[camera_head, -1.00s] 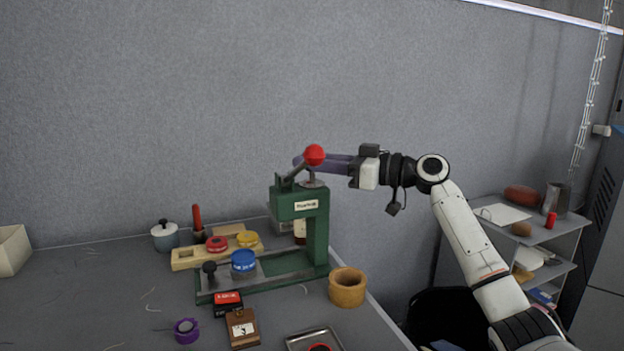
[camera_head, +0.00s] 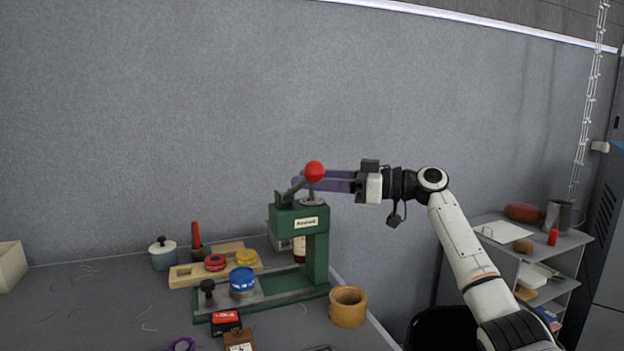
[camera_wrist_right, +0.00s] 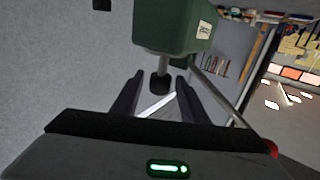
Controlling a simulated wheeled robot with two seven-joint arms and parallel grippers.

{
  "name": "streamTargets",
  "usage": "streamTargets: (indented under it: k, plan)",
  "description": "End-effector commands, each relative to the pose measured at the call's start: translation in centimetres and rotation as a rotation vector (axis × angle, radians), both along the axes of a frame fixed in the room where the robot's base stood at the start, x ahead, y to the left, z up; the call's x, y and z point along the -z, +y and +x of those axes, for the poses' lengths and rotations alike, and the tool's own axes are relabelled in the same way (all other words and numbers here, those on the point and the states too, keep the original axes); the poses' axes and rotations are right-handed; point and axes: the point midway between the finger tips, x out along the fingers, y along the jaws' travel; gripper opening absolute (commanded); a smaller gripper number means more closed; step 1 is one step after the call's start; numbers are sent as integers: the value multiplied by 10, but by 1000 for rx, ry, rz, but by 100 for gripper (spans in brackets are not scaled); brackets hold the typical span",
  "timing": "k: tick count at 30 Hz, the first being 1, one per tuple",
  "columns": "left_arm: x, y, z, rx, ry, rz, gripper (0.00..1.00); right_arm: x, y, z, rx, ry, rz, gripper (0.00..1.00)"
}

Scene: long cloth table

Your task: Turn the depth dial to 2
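The green press (camera_head: 299,222) stands on the table, with a red ball (camera_head: 314,172) on its lever. A pale round disc (camera_head: 313,202), probably the depth dial, sits on top of its head; no setting is legible. My right gripper (camera_head: 304,183) reaches in from the right above this disc, behind the red ball. In the right wrist view, its two dark fingers are apart, with a dark knob (camera_wrist_right: 160,83) on a metal post between their tips. Gaps show on both sides of the knob. My left gripper is not in view.
A wooden cup (camera_head: 347,308) stands right of the press base. A wooden holder (camera_head: 185,275) with red and yellow caps, a blue cap (camera_head: 242,279) and a lidded pot (camera_head: 163,255) are to the left. The lever rod (camera_wrist_right: 215,97) runs close beside the fingers.

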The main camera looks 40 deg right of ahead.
Motion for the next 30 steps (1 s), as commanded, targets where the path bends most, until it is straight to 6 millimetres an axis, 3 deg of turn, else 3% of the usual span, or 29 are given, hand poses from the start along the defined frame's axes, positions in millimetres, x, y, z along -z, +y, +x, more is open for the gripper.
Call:
streamTargets:
  k: [11, 24, 30]
  plan:
    - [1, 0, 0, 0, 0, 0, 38, 0, -5, -4, 3, -2, 1, 41]
    - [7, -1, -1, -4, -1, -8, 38, 1, -56, -62, 3, 0, 0, 41]
    - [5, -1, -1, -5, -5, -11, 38, 0, -67, -76, 1, 0, 1, 41]
